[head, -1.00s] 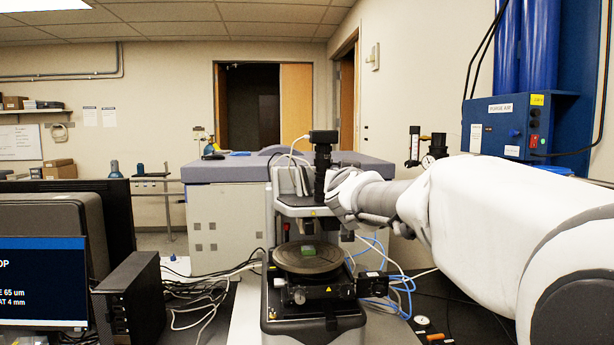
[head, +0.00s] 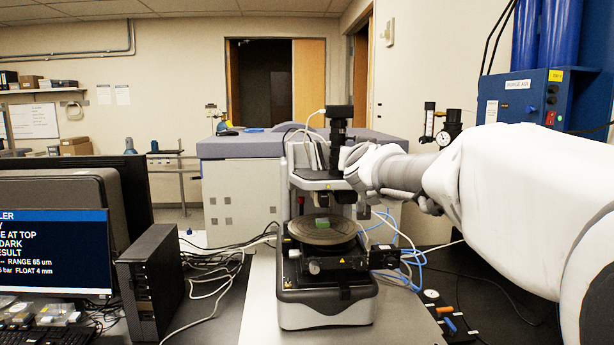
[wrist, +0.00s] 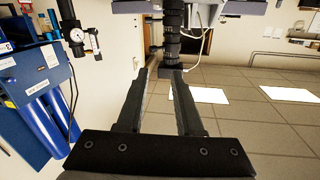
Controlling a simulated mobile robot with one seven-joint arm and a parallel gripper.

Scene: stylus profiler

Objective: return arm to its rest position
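My arm (head: 520,195) reaches in from the right in the head view, raised above the bench. Its wrist end is beside the upper part of the stylus profiler (head: 325,308). In the head view I cannot make out the fingers. In the wrist view my gripper (wrist: 164,71) has its two dark fingers apart, with nothing held between them. The profiler's dark upright tube (wrist: 173,35) shows beyond the fingertips; I cannot tell the exact gap. A green sample (head: 322,223) lies on the profiler's round dark stage (head: 340,235), below my wrist.
A monitor (head: 52,250) and a black computer box (head: 150,285) stand left of the profiler. A blue purge-air panel (head: 520,100) and a gauge (head: 447,133) are near my arm at right. Blue and white cables (head: 412,262) run behind the profiler.

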